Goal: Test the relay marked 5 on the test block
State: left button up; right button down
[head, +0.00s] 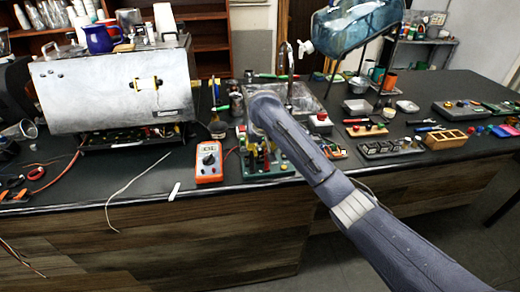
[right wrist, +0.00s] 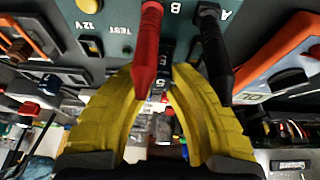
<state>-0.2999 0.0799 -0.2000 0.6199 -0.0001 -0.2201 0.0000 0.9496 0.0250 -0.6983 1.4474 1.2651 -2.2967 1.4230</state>
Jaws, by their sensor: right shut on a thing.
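The green test block (head: 282,166) stands near the counter's front edge, partly behind my right arm. In the right wrist view its panel (right wrist: 115,47) shows upside down, with the labels 12V, TEST, B and A. A red probe (right wrist: 147,50) and a black probe (right wrist: 213,52) stand out from it. My right gripper (right wrist: 162,80) has its yellow fingers shut on the dark relay marked 5 (right wrist: 159,84), between the probes and close to the panel. I cannot tell whether the relay sits in a socket. My left gripper is not in view.
An orange multimeter (head: 209,162) lies just left of the block. The silver brewer (head: 110,90) stands at the left. A tray of dark modules (head: 390,148) and a wooden box (head: 446,139) are at the right. Loose wires lie on the counter.

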jog(key=shift+f, duration=0.6)
dwell(1.5)
dwell(2.1)
jog(key=shift+r, duration=2.5)
